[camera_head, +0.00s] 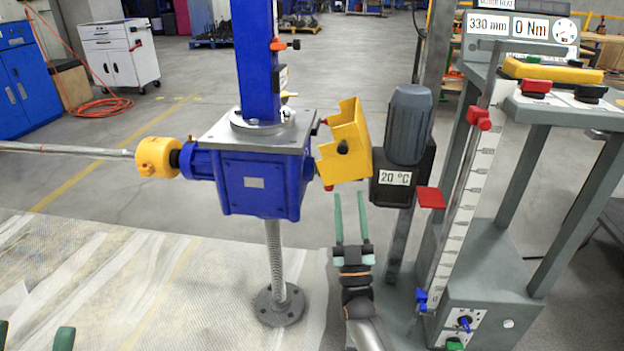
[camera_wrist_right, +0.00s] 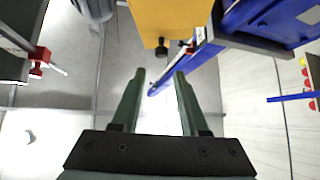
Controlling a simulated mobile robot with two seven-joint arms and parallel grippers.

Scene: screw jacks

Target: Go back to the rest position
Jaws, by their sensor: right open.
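The blue screw jack (camera_head: 258,180) stands in the middle of the head view on a threaded spindle (camera_head: 277,250). A yellow coupling guard (camera_head: 345,150) sits tilted between it and the grey motor (camera_head: 408,125), labelled 20 °C. My right gripper (camera_head: 350,200) is open and empty below the guard, apart from it. In the right wrist view its fingers (camera_wrist_right: 160,85) are apart with nothing between; the yellow guard (camera_wrist_right: 170,22) and blue jack body (camera_wrist_right: 265,22) are beyond. Two green fingertips of my left gripper (camera_head: 34,337) show apart at the bottom left corner.
A grey stand (camera_head: 480,285) with a scale, red and blue sliders and a readout (camera_head: 520,27) of 330 mm and 0 Nm stands at right. A shaft with a yellow collar (camera_head: 157,157) runs left from the jack.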

